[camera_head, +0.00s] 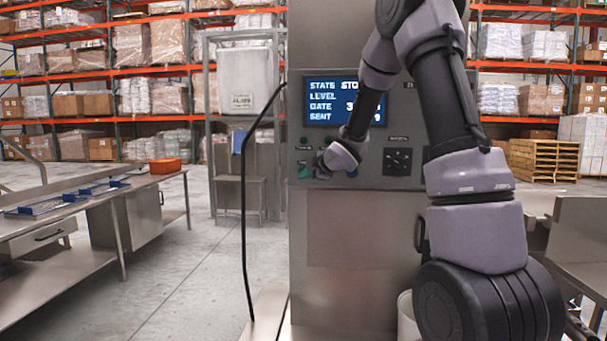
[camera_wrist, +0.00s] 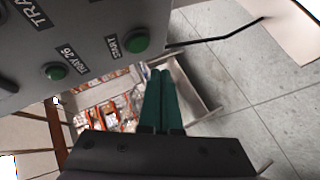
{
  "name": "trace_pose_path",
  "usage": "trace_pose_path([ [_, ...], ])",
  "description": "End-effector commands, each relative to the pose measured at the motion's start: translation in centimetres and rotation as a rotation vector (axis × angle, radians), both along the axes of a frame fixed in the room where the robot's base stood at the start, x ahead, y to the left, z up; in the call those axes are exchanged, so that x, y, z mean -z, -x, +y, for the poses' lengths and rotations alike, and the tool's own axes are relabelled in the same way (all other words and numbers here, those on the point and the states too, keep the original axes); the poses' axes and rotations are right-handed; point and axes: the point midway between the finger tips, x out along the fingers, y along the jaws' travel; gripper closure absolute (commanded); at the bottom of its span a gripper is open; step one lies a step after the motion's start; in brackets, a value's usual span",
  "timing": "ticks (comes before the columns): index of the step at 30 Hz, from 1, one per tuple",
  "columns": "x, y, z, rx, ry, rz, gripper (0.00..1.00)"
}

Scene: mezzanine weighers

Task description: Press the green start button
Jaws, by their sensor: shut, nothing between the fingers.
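The green start button (camera_wrist: 137,41) is a round dome on the grey control panel, beside a label reading START, in the wrist view. My gripper (camera_wrist: 160,72) has dark green fingers that lie together, shut and empty. In that picture the fingertips are just below and right of the start button, with a visible gap between them. A second green button (camera_wrist: 54,71) sits to the left, by a label starting with TRAY. In the head view my wrist is in front of the panel's left part, and the start button cannot be told clearly there.
The steel cabinet (camera_head: 360,230) bears a blue screen (camera_head: 330,98) with STATE and STO showing, partly hidden by my arm. A black square fitting (camera_head: 397,161) is right of my wrist. A black cable (camera_head: 244,200) hangs left of the cabinet. A steel bench (camera_head: 90,210) stands at left.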

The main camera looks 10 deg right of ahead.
Motion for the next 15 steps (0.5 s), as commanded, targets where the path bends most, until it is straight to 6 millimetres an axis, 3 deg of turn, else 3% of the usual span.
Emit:
trace_pose_path([
  [6,0.0,-1.9,-0.6,-0.001,-0.001,-0.001,1.0],
  [15,0.0,-2.4,-0.8,0.0,-0.001,0.0,1.0],
])
